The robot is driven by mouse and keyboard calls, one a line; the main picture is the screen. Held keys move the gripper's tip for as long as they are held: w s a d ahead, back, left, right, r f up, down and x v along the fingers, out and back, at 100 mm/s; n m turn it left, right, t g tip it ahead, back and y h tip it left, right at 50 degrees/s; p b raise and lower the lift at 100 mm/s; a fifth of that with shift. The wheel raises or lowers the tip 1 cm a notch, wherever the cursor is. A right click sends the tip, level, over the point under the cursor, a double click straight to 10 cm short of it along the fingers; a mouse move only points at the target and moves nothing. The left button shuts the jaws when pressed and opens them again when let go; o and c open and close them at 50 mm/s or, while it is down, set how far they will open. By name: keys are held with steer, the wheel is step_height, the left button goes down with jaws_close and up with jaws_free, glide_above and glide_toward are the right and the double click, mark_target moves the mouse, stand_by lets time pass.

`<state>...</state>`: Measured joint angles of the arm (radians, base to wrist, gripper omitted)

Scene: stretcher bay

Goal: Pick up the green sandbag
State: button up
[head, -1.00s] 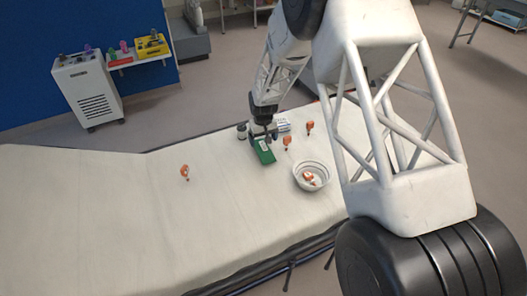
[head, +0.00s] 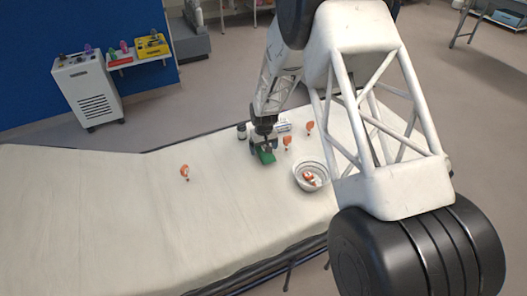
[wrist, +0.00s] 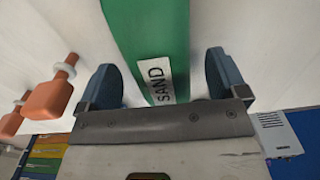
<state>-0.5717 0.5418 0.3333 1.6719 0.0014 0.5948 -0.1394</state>
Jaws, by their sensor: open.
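The green sandbag (head: 267,157) lies on the white stretcher, partly hidden under my gripper in the head view. In the wrist view the sandbag (wrist: 146,35) runs up the middle with a white "SAND" label. My gripper (head: 262,149) is over the sandbag. In the wrist view the two blue fingers of my gripper (wrist: 161,82) are spread wide, one on each side of the sandbag. A gap shows between each finger and the bag. I cannot tell how far down the fingers reach beside it.
A white bowl (head: 298,181) holds an orange-and-white item. A small dark jar (head: 241,131) and a white box (head: 284,125) are behind. The stretcher's left part (head: 90,210) is clear.

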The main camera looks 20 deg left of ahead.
steer(key=shift+f, duration=0.85)
steer(key=c, duration=1.3)
steer(key=shift+o, duration=0.2)
steer(key=shift+r, duration=0.1)
steer(key=shift+r, duration=1.05)
steer(key=shift+s+d+r, duration=0.2)
steer(key=shift+s+r, duration=0.1)
steer(key=shift+r, duration=0.4)
steer(key=s+d, duration=0.2)
steer(key=s, duration=0.2)
steer(key=s+d+r, duration=0.1)
steer(key=s+d, duration=0.2)
steer(key=s, duration=0.1)
steer(key=s+d, duration=0.3)
steer(key=s, duration=0.2)
steer(key=shift+r, duration=0.15)
